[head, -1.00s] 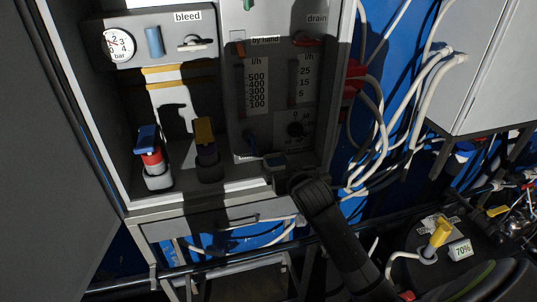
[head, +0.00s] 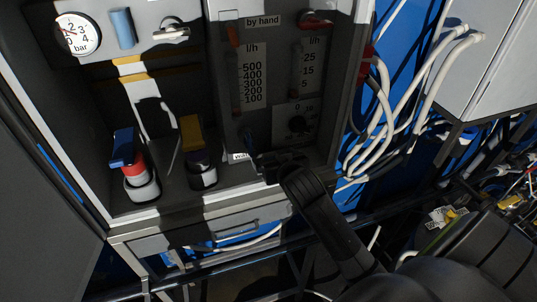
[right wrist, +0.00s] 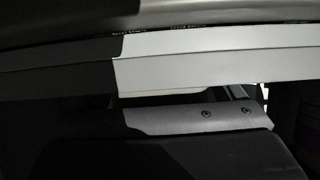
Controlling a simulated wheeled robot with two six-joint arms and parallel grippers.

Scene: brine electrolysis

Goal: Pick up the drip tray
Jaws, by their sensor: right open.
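I cannot single out the drip tray for certain. A shallow grey drawer-like front (head: 190,236) with a bar handle lies under the open cabinet. My right gripper (head: 268,168) reaches in from the lower right to the cabinet's lower front, near the right end of its floor. It is open, and I see nothing held in it. My wrist and the dark shadow hide part of the floor there. In the right wrist view a long pale horizontal edge (right wrist: 210,67) crosses close in front; no tray is clearly recognisable. My left gripper is not in view.
A blue-topped valve (head: 124,150) and a yellow-topped one (head: 193,140) stand on the cabinet floor left of my gripper. Flow scales (head: 252,80) are above. White hoses (head: 385,120) hang at the right, beside a grey box (head: 495,70). A rail runs below the cabinet.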

